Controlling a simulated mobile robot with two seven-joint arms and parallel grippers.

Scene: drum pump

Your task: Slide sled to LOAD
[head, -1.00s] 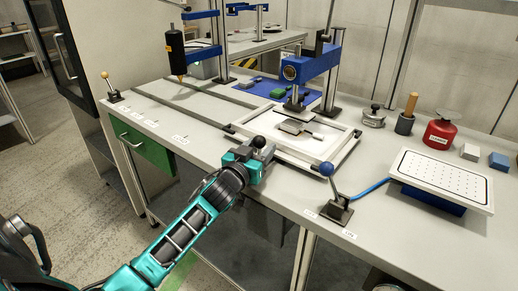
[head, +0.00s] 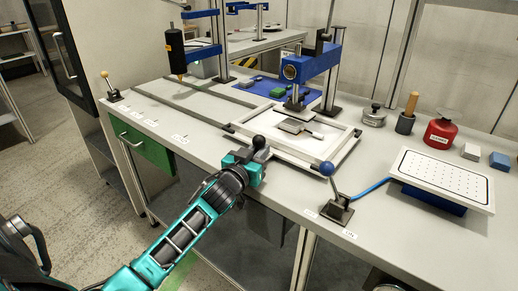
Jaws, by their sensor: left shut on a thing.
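The sled (head: 284,147) is a white frame on the bench, under the blue pump head on the right post. A small grey piece (head: 294,126) lies in it. Two dark rails (head: 190,108) run from the sled to the back left. My right gripper is not in view.
A blue-ball lever (head: 335,200) stands at the front edge, right of the sled. A perforated white plate (head: 443,178), a red can (head: 440,134) and small blocks stand further right. A black cylinder tool (head: 176,52) hangs above the rails' far end. The rails are clear.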

